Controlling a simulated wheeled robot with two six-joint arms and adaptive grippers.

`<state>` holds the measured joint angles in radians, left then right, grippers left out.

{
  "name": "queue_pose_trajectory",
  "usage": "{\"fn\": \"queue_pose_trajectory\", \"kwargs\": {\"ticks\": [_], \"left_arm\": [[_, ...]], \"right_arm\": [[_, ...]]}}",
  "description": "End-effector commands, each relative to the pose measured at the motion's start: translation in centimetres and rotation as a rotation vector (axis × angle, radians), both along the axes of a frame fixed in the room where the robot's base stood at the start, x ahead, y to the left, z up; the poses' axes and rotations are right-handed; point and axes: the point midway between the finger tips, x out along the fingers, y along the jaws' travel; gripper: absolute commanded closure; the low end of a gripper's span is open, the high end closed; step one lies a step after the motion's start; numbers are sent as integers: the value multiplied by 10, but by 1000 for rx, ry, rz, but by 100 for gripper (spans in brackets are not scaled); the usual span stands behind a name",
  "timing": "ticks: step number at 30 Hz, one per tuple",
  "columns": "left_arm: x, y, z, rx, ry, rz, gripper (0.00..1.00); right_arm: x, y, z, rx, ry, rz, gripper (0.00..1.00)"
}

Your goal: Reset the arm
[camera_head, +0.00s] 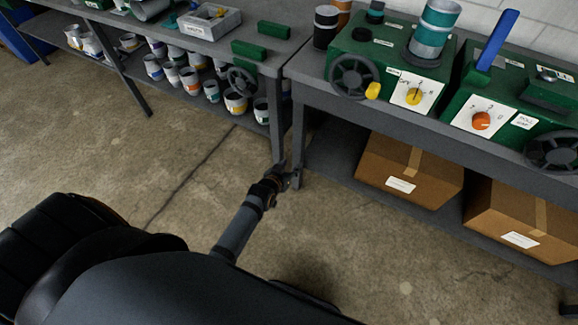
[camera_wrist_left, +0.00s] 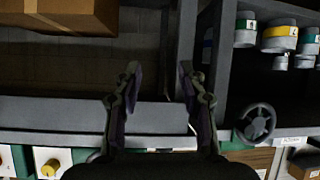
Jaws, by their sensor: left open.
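My left arm reaches forward over the floor in the head view, and its gripper (camera_head: 287,179) is low, close to the front legs where the two benches meet. In the left wrist view the two fingers of this gripper (camera_wrist_left: 159,82) stand apart with nothing between them. A grey bench edge (camera_wrist_left: 60,112) shows beyond the fingers there. Whether a finger touches a bench leg cannot be told. My right gripper is in neither view.
The right bench (camera_head: 312,92) carries green machines with a yellow dial (camera_head: 414,96), an orange dial (camera_head: 481,121) and handwheels. Cardboard boxes (camera_head: 409,170) lie on its lower shelf. The left bench holds a grey tray (camera_head: 210,22) above several cans. The concrete floor (camera_head: 100,150) is clear.

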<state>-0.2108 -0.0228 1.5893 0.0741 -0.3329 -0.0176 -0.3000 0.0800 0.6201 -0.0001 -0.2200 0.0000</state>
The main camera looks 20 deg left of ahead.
Motion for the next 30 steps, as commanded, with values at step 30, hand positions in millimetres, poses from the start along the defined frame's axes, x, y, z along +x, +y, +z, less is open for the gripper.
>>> {"fn": "queue_pose_trajectory", "kwargs": {"ticks": [30], "left_arm": [[-372, 66, -280, 138, 848, -30, 59]], "right_arm": [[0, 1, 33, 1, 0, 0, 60]]}}
